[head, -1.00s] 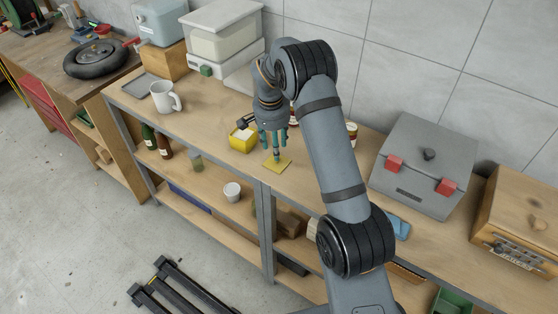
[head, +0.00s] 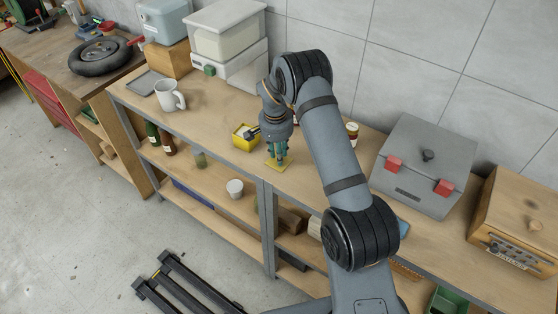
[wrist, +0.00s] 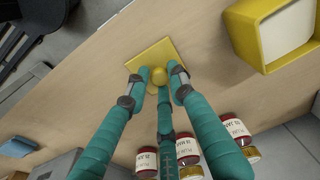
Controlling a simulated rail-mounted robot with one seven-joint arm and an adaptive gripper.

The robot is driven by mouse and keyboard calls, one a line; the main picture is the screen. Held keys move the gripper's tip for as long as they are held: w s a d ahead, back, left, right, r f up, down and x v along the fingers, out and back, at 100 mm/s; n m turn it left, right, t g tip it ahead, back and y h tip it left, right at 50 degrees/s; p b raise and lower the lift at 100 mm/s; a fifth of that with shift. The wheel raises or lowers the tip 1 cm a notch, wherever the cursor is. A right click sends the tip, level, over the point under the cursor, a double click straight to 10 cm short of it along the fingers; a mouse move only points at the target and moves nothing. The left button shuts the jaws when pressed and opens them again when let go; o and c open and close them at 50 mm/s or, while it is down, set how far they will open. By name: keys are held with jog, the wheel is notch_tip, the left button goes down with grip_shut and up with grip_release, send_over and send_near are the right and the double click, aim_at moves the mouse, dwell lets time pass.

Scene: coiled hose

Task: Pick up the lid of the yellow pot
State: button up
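The lid (head: 270,164) is a flat yellow square with a round yellow knob, lying on the wooden bench top near its front edge. It also shows in the wrist view (wrist: 182,53). The yellow pot (head: 245,143), square and open with a pale inside, stands just left of the lid in the head view and at upper right in the wrist view (wrist: 249,42). My gripper (wrist: 158,76) has three teal fingers, pointing down over the lid. The fingertips surround the knob with small gaps visible beside it; the lid lies flat on the bench.
Several jars with red and white labels (wrist: 235,130) stand close behind my gripper. A white mug (head: 170,96) stands to the left, and a grey case (head: 425,165) with red latches to the right. The bench between mug and pot is clear.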

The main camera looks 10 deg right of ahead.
jog(key=c, duration=0.5)
jog(key=shift+r, duration=0.1)
